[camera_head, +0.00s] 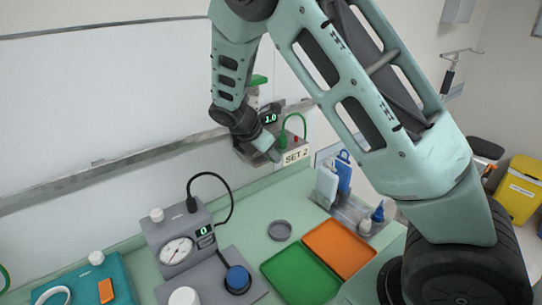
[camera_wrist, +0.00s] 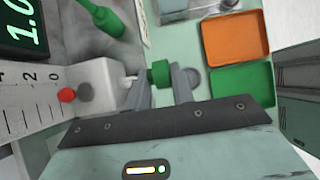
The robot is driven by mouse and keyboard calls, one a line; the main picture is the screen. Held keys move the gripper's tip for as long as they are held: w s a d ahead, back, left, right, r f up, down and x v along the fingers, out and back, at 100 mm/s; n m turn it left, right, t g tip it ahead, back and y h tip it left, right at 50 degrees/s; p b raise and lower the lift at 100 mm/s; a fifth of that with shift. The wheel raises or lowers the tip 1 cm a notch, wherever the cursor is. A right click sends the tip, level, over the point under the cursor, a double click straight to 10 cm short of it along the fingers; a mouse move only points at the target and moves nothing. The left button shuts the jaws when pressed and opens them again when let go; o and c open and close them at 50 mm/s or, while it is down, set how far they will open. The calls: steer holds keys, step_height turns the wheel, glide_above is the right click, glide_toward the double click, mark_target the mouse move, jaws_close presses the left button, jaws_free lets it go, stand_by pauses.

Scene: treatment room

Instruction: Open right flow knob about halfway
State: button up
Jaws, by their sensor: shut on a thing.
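The flow knob is a small green cylinder (camera_wrist: 160,73) on a short stem at the side of the flow meter's pale block (camera_wrist: 88,85). My gripper (camera_wrist: 163,87) has one finger on each side of the knob and is shut on it. The meter's scale (camera_wrist: 25,105) shows a red ball (camera_wrist: 67,95) by the 0 mark. A green-lit display, partly cut off in the wrist view, reads 1.0 in the head view (camera_head: 270,118). There my gripper (camera_head: 272,155) is at the wall unit, beside a "SET 2" sign (camera_head: 296,156); the knob is hidden there.
Below are a green tray (camera_head: 300,272), an orange tray (camera_head: 340,247) and a grey round dish (camera_head: 280,230) on the counter. A grey gauge box (camera_head: 180,240) reads 0. A rack with blue and white bottles (camera_head: 345,205) stands right of the sign. A green hose (camera_head: 284,122) arches beside the display.

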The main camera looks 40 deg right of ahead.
steer(key=h, duration=0.2)
steer(key=h+b, duration=0.1)
steer(key=h, duration=0.1)
steer(key=f+h+b, duration=0.1)
steer(key=shift+s+a+h, duration=0.25)
steer(key=shift+h, duration=0.15)
steer(key=h+b, duration=0.1)
steer(key=h, duration=0.2)
steer(key=f+h+b, duration=0.1)
steer(key=h, duration=0.1)
steer(key=shift+h, duration=0.4)
steer(key=o, duration=0.9)
steer(key=shift+s+r, duration=0.1)
steer(key=shift+r, duration=0.05)
steer(key=shift+c, duration=0.2)
steer(key=shift+a, duration=0.15)
steer(key=shift+a, duration=0.25)
steer(key=a+f+b, duration=0.1)
steer(key=a+b, duration=0.5)
steer(key=a, duration=1)
steer(key=shift+s+a, duration=0.15)
steer(key=shift+a, duration=0.2)
